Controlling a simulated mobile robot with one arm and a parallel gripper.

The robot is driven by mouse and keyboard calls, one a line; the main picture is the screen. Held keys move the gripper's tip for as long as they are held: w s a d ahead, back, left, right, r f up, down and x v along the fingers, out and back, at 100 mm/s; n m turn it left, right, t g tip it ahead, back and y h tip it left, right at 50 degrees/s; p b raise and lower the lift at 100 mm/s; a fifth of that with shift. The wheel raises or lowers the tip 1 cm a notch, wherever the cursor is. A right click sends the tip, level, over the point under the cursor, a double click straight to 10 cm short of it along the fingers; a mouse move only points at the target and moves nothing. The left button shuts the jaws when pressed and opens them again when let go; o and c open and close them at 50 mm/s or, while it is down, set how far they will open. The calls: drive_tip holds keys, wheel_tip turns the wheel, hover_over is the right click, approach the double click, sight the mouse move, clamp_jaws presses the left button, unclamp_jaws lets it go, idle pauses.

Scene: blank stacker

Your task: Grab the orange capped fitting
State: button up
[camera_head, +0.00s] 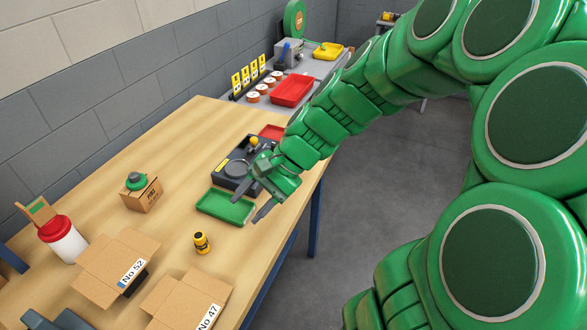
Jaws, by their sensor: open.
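A small fitting (201,243) with a yellow-orange and black body stands upright on the wooden table, near its right edge. No other thing on the near table clearly matches an orange capped fitting, though a black unit (227,178) farther back carries a yellow-orange knob (254,141). My green gripper (258,192) is open and appears empty. It is beyond the fitting and to its right, clear of it, over the area by the green tray (240,216) and the black unit. My gripper hides part of both; its exact height above them is hard to tell.
Open cardboard boxes marked No 52 (95,264) and No 47 (173,297) stand in front of the fitting. A red-lidded white jar (66,246) and a small carton (146,199) with a green item on top are at left. The table (182,150) is bare around the fitting.

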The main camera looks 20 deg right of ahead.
drive_tip(key=w+d+f+m+t, duration=0.3)
drive_tip(key=w+d+m, duration=0.3)
drive_tip(key=d, duration=0.1)
drive_tip(key=w+d+f+m+t, duration=0.3)
drive_tip(key=w+d+f+m, duration=0.1)
drive_tip(key=d, duration=0.4)
drive_tip(key=w+d+f+m+t, duration=0.3)
drive_tip(key=w+d+f+m, duration=0.1)
drive_tip(key=w+d+m, duration=0.3)
drive_tip(key=shift+w+d+m+t+y, duration=0.4)
drive_tip(key=shift+d+m, duration=0.1)
drive_tip(key=shift+d, duration=0.1)
drive_tip(key=shift+s+a+x, duration=0.1)
drive_tip(key=shift+x, duration=1.8)
drive_tip(key=shift+s+a+x, duration=0.15)
drive_tip(key=shift+x, duration=1.75)
drive_tip(key=shift+d, duration=0.1)
drive_tip(key=shift+c, duration=0.3)
drive_tip(key=c, duration=0.9)
drive_tip(key=shift+o, duration=0.2)
